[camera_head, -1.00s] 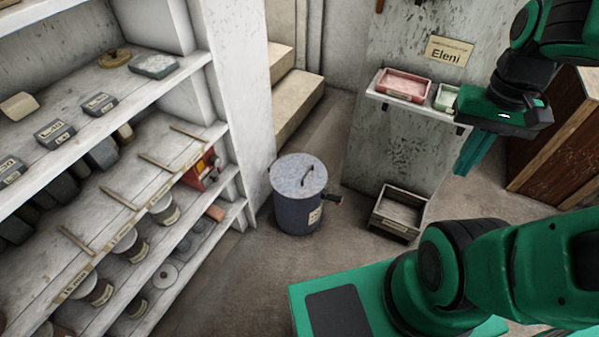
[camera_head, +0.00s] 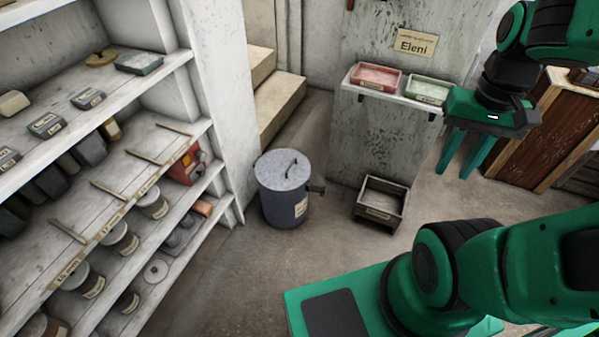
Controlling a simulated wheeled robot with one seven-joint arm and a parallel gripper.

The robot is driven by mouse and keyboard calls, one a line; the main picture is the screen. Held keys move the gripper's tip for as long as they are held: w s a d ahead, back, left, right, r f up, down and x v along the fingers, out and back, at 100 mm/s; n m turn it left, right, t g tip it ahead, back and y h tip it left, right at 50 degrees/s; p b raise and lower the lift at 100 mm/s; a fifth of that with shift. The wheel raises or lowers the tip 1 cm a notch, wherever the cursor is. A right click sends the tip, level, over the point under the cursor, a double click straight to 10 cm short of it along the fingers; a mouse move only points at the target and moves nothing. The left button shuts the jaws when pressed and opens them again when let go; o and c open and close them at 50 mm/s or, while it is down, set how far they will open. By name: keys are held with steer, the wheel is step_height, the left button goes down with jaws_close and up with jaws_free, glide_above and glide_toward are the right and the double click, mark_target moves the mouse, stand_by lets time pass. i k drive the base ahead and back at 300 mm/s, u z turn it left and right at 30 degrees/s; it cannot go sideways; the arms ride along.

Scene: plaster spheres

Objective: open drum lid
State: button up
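The drum (camera_head: 284,207) is a dark blue-grey cylinder with a pale label, standing on the floor left of the middle. Its round grey lid (camera_head: 277,172) lies flat on top and is closed. A dark fitting sticks out from the drum's right side. My gripper (camera_head: 455,175) hangs at the upper right, well to the right of the drum. Its two green fingers point down and are spread apart, with nothing between them.
Shelves (camera_head: 130,243) with tins, boxes and dividers fill the left. A low open wooden box (camera_head: 380,204) stands right of the drum. A wall shelf (camera_head: 391,92) holds a red tray and a green tray. A wooden cabinet (camera_head: 534,141) is at right. Floor before the drum is clear.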

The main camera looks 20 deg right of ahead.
mark_target(278, 170)
steer(key=z, duration=0.25)
steer(key=k, duration=0.15)
steer(key=u, duration=0.7)
steer(key=i, duration=1.05)
steer(key=z, duration=0.6)
